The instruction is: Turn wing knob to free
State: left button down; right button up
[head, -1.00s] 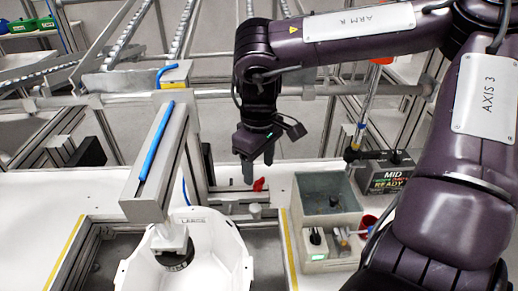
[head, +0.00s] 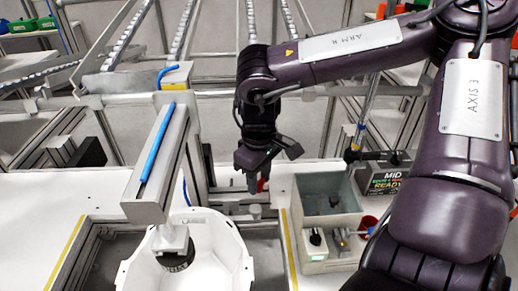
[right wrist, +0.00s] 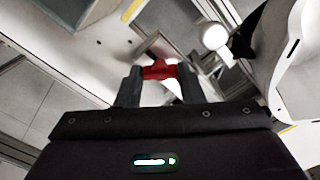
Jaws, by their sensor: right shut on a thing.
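The red wing knob (right wrist: 158,72) sits between the fingertips of my right gripper (right wrist: 160,82) in the right wrist view. In the head view a bit of the red knob (head: 261,186) shows beside the fingertips of my right gripper (head: 255,185), which points down over the bench behind the white helmet shell. The right gripper is shut on the knob. The knob's mount is mostly hidden by the fingers. My left gripper is not in view.
A white helmet shell (head: 208,262) sits under a grey beam with a blue strip (head: 157,142) and a dark round pad.

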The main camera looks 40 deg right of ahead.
jog(key=shift+n, duration=0.4)
jog(key=shift+n+b, duration=0.6)
jog(key=n+b, duration=0.1)
jog(key=n, duration=0.1)
jog(key=shift+n, duration=0.3)
jog(key=n, duration=0.3)
jog(key=shift+n+b, duration=0.3)
jog(key=shift+b, duration=0.05)
jog(key=n, duration=0.3)
jog(key=shift+n, duration=0.3)
jog(key=n, duration=0.3)
jog(key=shift+r+n, duration=0.1)
jog(key=shift+n, duration=0.3)
jog(key=n, duration=0.3)
jog(key=shift+n, duration=0.3)
jog(key=n, duration=0.6)
jog(key=shift+n, duration=0.3)
